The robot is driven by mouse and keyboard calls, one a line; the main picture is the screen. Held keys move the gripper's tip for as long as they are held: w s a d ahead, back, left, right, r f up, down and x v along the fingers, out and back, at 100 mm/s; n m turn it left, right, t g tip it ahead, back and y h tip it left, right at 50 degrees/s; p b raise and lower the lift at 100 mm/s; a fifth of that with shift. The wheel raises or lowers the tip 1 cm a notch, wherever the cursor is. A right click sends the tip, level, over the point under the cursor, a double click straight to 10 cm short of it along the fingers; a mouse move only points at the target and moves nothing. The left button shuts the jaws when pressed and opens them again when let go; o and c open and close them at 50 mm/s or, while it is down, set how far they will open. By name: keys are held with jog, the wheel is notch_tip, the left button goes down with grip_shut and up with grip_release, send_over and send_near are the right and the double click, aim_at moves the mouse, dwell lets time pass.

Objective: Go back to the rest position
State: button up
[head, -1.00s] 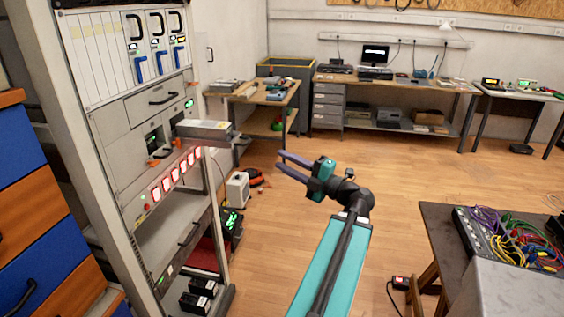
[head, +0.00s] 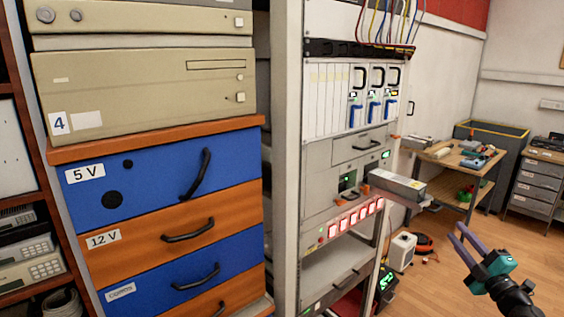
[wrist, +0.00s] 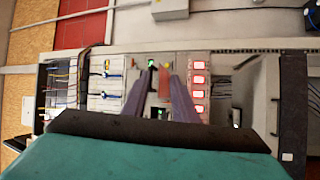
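My gripper (head: 457,231) is at the lower right of the head view, over the open floor to the right of the equipment rack. Its two purple fingers are apart and nothing is between them. In the wrist view the fingers (wrist: 159,82) also stand apart and empty, pointing towards the rack, which looks turned on its side. The rack (head: 288,150) stands in the middle of the head view. A grey box-shaped unit (head: 398,185) sticks out from its front, to the left of and above my gripper.
A blue and orange drawer cabinet (head: 150,205) with beige units (head: 145,90) on top stands close on the left. A wooden table (head: 452,157) with tools is behind the gripper. A white box (head: 402,252) stands on the floor. Wood floor is clear around the gripper.

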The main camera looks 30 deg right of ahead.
jog(key=w+a+f+m+g+h, duration=0.2)
jog(key=w+f+m+g+h, duration=0.35)
jog(key=w+f+m, duration=0.85)
jog(key=w+a+f+g+y, duration=0.1)
jog(key=w+a+f+g, duration=0.15)
jog(key=a+f, duration=0.45)
jog(key=w+a+f+g+y, duration=0.2)
jog(key=w+a+f, duration=0.15)
jog(key=f, duration=0.75)
jog(key=w+a+f+g+y, duration=0.1)
jog(key=w+a+f+g, duration=0.1)
jog(key=a+f, duration=0.6)
jog(key=s+a+f+g+y, duration=0.2)
jog(key=s+a+f+g, duration=0.15)
jog(key=a+f, duration=0.55)
jog(key=s+a+f+g+y, duration=0.25)
jog(key=s+a+f, duration=0.25)
jog(key=a+f, duration=0.45)
jog(key=s+a+f+n+g+y, duration=0.2)
jog(key=s+a+g, duration=0.5)
jog(key=s+a, duration=1.2)
notch_tip(320, 180, down, 2)
jog(key=shift+s+a+g+y, duration=0.3)
jog(key=shift+s+a+y, duration=0.1)
jog(key=shift+a+y, duration=0.3)
